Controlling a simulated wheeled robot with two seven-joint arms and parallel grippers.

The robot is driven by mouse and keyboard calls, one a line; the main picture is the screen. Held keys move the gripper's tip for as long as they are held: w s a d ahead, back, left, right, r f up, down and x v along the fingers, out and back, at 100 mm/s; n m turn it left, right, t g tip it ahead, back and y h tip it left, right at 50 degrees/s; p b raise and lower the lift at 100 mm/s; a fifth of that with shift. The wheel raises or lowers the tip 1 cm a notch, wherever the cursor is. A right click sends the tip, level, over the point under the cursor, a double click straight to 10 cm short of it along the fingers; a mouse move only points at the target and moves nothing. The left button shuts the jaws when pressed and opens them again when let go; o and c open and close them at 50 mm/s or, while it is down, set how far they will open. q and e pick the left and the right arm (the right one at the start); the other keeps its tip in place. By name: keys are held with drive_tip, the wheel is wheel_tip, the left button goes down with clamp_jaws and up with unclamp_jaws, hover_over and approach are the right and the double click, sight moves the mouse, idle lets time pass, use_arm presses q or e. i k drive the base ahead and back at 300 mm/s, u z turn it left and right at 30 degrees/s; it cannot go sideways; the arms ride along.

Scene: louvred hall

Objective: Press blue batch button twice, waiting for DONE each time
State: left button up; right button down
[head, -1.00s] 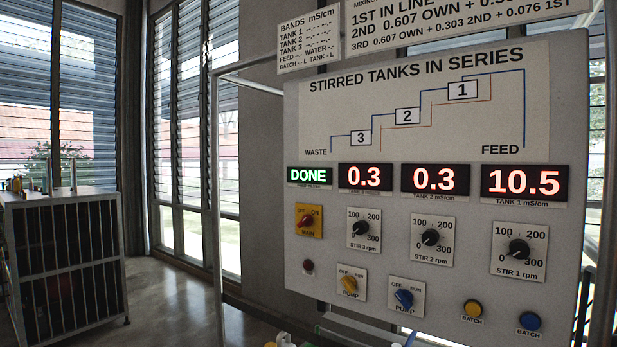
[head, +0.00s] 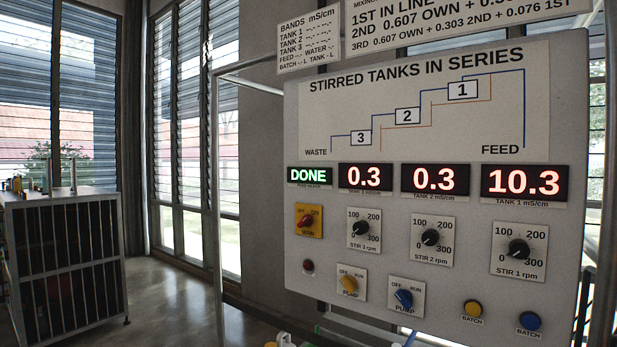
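The blue batch button (head: 530,321) is at the lower right of the grey control panel (head: 400,265), with a BATCH label under it. The yellow batch button (head: 473,308) is to its left. The green status display (head: 309,175) reads DONE. The red displays to its right read 0.3 (head: 365,177), 0.3 (head: 434,180) and 10.3 (head: 523,183), the last labelled TANK 1.
The panel also carries a red main switch (head: 306,221), three black stir knobs and two pump switches, one yellow (head: 349,284) and one blue (head: 403,298). A dark slatted cabinet (head: 65,260) stands at the left. Open floor lies between it and the panel.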

sight(530, 322)
drive_tip(key=u, duration=1.9)
drive_tip(key=k, duration=1.5)
drive_tip(key=z, duration=0.7)
